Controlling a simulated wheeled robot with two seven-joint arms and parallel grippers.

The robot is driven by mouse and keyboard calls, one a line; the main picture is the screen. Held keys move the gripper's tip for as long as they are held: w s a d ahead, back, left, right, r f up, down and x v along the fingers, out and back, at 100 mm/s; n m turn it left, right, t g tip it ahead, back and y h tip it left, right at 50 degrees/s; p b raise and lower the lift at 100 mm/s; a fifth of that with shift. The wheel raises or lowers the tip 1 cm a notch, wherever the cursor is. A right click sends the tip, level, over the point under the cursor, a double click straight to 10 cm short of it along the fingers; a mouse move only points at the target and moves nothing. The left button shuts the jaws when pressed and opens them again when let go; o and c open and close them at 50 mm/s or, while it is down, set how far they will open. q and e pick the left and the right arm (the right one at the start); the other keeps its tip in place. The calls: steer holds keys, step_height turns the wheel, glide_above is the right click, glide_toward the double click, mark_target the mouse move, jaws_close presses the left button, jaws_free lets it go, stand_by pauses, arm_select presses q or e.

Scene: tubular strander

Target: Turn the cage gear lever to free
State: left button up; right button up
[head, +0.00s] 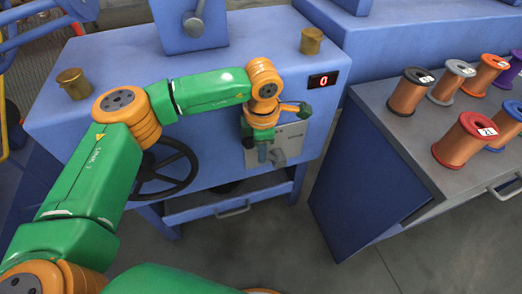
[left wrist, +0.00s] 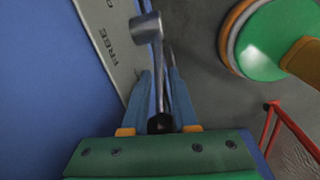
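The lever plate (head: 291,135) is a grey panel on the front of the blue machine. In the left wrist view the plate (left wrist: 108,50) carries the word FREE and part of another marking. The grey lever (left wrist: 147,28) has a round metal hub, and its rod runs back between my left fingers towards a dark end near the palm. The lever (head: 279,157) also shows just right of my fingers in the head view. My left gripper (head: 262,152) points down in front of the plate. Its fingers straddle the rod; whether they press on it is unclear. My right gripper is out of view.
A black handwheel (head: 184,181) is left of the plate. A red display (head: 323,80) reads 0. Another lever (head: 194,24) is on the upper blue housing. Several wire spools (head: 464,140) stand on the grey-topped cabinet (head: 405,140) at right. Open floor lies between.

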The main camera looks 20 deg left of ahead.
arm_select(q)
steer(key=shift+f, duration=0.15)
jaws_close()
stand_by(1.4)
